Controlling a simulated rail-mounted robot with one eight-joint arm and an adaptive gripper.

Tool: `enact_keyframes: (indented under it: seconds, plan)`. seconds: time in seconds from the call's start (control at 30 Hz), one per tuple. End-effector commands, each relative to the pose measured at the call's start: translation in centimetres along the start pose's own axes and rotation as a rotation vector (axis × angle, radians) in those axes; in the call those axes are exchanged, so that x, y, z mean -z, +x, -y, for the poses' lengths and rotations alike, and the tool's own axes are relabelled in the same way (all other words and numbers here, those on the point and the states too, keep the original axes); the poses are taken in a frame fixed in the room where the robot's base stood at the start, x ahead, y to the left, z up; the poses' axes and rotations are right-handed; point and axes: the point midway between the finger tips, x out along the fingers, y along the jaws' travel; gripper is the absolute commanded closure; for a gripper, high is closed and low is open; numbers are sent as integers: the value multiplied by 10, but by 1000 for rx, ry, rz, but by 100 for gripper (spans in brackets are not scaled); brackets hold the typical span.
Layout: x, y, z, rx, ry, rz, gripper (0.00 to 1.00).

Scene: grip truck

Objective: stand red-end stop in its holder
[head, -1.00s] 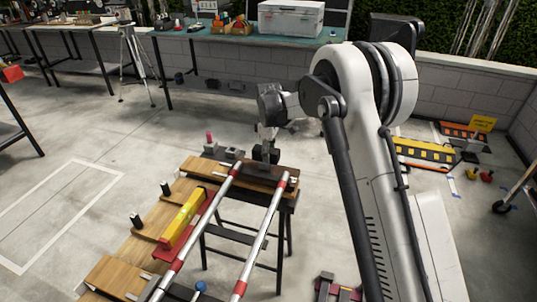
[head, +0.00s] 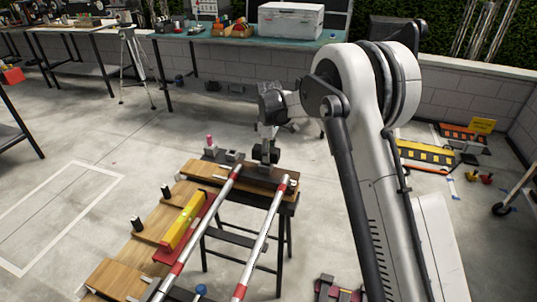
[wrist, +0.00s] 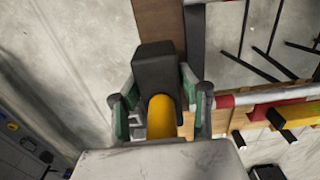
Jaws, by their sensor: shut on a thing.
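My gripper (wrist: 160,98) is shut on a dark block-shaped stop (wrist: 154,65) with a yellow-orange round part (wrist: 162,116) between the fingers. In the head view my gripper (head: 266,138) points down over the far end of the wooden rail stand (head: 205,167), with the dark stop (head: 266,154) below it. I cannot tell whether the stop touches what is under it. Just left of it stand small grey blocks, one (head: 210,152) with a pink-red peg (head: 209,140) and one (head: 233,156) without a visible peg. Which one is the holder is unclear.
Two red-and-white rails (head: 263,233) slope toward the front from the stand. A yellow bar on a red base (head: 180,222) and black posts (head: 136,222) are to the left. A workbench (head: 240,40) is behind. Open floor lies to the left.

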Motion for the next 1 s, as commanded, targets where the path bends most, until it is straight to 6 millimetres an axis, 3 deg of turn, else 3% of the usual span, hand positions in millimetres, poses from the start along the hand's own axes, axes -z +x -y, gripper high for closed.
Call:
enact_keyframes:
  seconds: [1.0]
  plan:
    - [0, -24, 0, 0, 0, 0, 84]
